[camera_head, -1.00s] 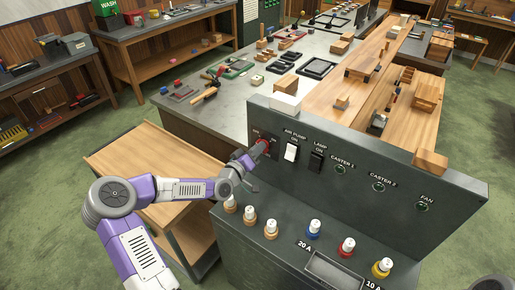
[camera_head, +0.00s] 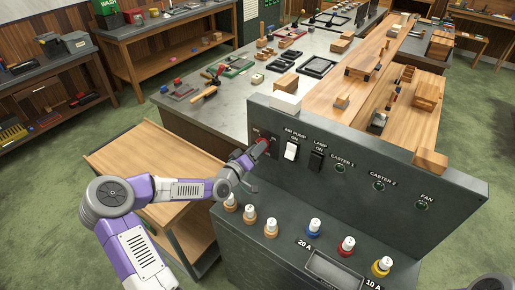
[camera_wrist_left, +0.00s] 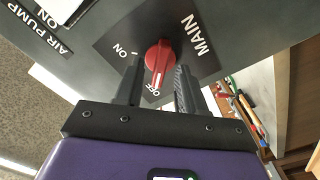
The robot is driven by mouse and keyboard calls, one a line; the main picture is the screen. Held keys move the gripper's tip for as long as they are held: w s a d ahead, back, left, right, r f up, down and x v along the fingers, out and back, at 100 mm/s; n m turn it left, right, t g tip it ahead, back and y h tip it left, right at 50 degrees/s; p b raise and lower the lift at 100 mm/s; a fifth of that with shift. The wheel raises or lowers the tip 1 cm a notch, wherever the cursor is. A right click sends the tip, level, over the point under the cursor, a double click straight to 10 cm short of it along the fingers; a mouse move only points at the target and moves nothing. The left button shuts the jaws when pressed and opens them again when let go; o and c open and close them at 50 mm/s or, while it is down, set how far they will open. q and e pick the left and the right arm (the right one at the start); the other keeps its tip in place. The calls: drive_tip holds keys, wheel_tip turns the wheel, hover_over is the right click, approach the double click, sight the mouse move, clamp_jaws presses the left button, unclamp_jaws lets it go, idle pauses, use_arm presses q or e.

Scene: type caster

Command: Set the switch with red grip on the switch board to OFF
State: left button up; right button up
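The switch board (camera_head: 370,165) stands upright in the head view. Its red-grip rotary switch (camera_wrist_left: 159,58), under the label MAIN, shows in the left wrist view, with ON on its left and OFF below. The red grip's narrow end points down, close to the OFF mark. The red grip also shows small in the head view (camera_head: 263,142). My left gripper (camera_wrist_left: 157,82) is open at the switch, one finger on each side of the grip's lower end, with gaps visible. Whether a finger touches it I cannot tell. My right gripper is not in view.
An AIR PUMP switch (camera_head: 291,151) and a LAMP switch (camera_head: 316,160) sit just right of the red one. A wooden cart (camera_head: 140,150) is at the left.

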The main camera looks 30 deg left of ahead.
use_arm(q)
drive_tip(key=s, duration=0.7)
drive_tip(key=shift+a+p, duration=0.25)
drive_tip(key=shift+p, duration=0.1)
